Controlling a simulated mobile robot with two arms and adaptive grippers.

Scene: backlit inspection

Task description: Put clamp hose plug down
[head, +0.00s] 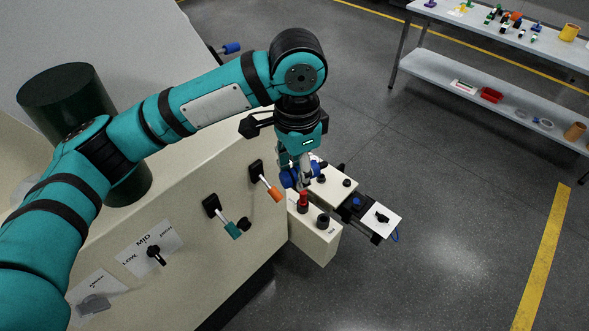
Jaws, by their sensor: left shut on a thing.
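My left gripper (297,178) points down above the small beige block at the right side of the big cabinet. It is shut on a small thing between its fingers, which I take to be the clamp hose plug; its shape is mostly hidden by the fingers. A red knob-like piece (303,199) stands upright on the beige block (318,240) just below the fingertips. I cannot tell whether it touches what I hold. My right gripper is not in view.
Close by on the cabinet (200,275) are an orange-handled lever (276,194) and a teal-handled lever (232,230). A white plate with a black knob (382,217) sits right of the block. A shelf table (480,40) with parts stands at upper right. The floor between is clear.

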